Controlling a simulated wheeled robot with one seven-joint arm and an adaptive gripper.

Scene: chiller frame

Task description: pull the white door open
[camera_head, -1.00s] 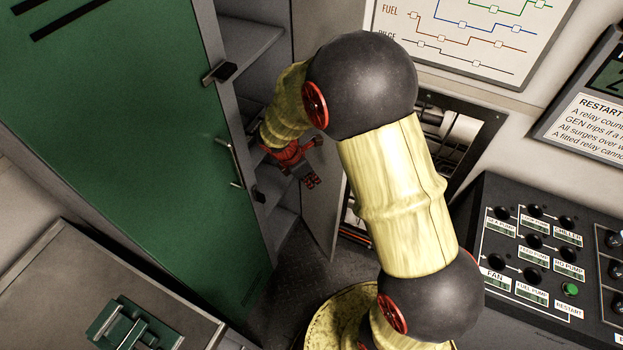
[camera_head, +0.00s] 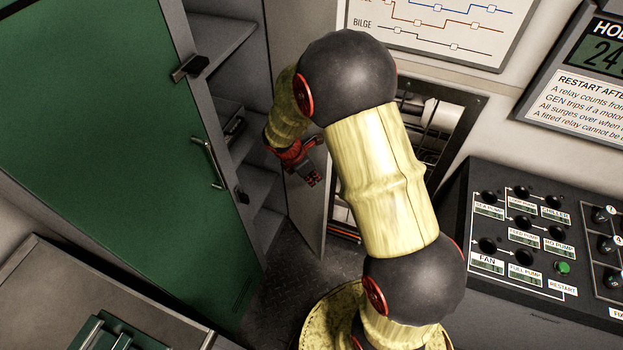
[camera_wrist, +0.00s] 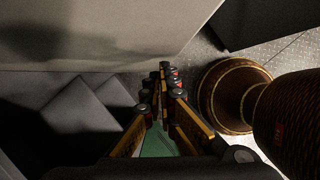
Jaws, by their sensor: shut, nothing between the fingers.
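A pale grey-white panel (camera_head: 309,218), which looks like the white door, stands upright beside the open shelved cabinet in the head view. My arm covers its upper part, and I see no handle on it. My gripper (camera_head: 312,180) is red and dark, shut and empty, and points down in front of this panel. In the wrist view the fingers (camera_wrist: 167,75) are close together with nothing between them. A large pale surface (camera_wrist: 95,40) fills the upper left there, close beside the fingertips. I cannot tell whether they touch it.
A green door (camera_head: 110,140) with a bar handle (camera_head: 208,163) stands at left. Grey shelves (camera_head: 218,50) lie behind its edge. A control panel (camera_head: 520,240) is at right, a grey bench (camera_head: 60,290) at lower left. Some dark floor (camera_head: 300,275) is clear.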

